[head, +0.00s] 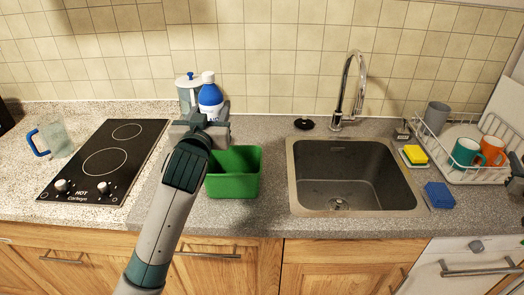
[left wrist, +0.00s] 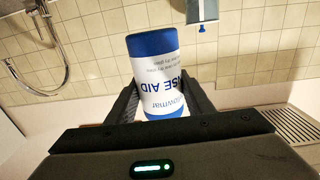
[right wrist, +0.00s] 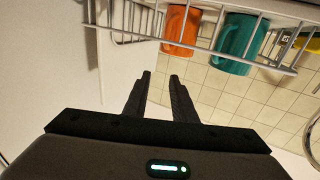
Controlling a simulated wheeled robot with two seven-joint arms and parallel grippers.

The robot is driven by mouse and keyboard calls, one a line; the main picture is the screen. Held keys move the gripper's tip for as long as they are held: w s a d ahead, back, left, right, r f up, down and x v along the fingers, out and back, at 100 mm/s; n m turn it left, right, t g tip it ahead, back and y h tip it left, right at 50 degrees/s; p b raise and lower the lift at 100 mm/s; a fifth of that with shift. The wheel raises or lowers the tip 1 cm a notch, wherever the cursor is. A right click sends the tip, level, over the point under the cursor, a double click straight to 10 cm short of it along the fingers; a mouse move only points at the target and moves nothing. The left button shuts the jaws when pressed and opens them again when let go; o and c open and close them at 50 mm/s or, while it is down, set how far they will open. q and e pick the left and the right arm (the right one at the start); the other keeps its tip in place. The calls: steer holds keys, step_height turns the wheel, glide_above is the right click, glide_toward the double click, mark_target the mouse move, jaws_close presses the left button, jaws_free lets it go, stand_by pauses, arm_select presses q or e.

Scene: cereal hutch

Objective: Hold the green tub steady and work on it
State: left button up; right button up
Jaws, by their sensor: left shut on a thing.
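The green tub (head: 232,185) stands upright and open on the counter, left of the sink. My left gripper (head: 203,125) is just behind and left of it, apart from it as far as I can tell. It is shut on a blue and white rinse aid bottle (head: 210,98). In the left wrist view the bottle (left wrist: 158,75) sits between the two fingers, its label partly hidden. My right gripper (right wrist: 160,82) is open and empty, near the dish rack; none of its fingers touch anything. The tub's inner floor is mostly hidden in the head view.
A lidded canister (head: 187,92) stands behind the bottle. The hob (head: 108,158) and a glass jug (head: 54,138) are at left. The sink (head: 350,178), a yellow sponge (head: 415,154), a blue sponge (head: 439,195) and the dish rack (head: 452,172) with mugs are at right.

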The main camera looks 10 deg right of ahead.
steer(key=w+a+r+n+t+y, duration=0.1)
steer(key=w+a+r+n+y, duration=0.3)
steer(key=w+a+r, duration=0.55)
steer(key=w+a+r+n+t+y, duration=0.1)
steer(key=w+a+r+n, duration=0.5)
steer(key=w+a, duration=0.55)
steer(key=w+a+r+n+y, duration=0.1)
steer(key=w+a+r+n, duration=0.3)
steer(key=r, duration=0.5)
steer(key=w+a+r+n, duration=0.1)
steer(key=a+r+n, duration=0.3)
steer(key=a+r, duration=0.4)
steer(key=w+a+r+n+y, duration=0.1)
steer(key=w+a+r+n, duration=0.3)
steer(key=r, duration=0.6)
steer(key=s+a+f+n+g+y, duration=0.25)
steer(key=a+f+n+g, duration=0.5)
steer(key=a+f, duration=1.5)
steer(key=s+a+f+n+g, duration=0.6)
steer(key=s+a+f+n, duration=0.5)
steer(key=s+a+f, duration=0.5)
steer(key=s+a, duration=0.1)
steer(key=a, duration=0.2)
steer(key=shift+a+f, duration=0.3)
steer(key=shift+f, duration=0.1)
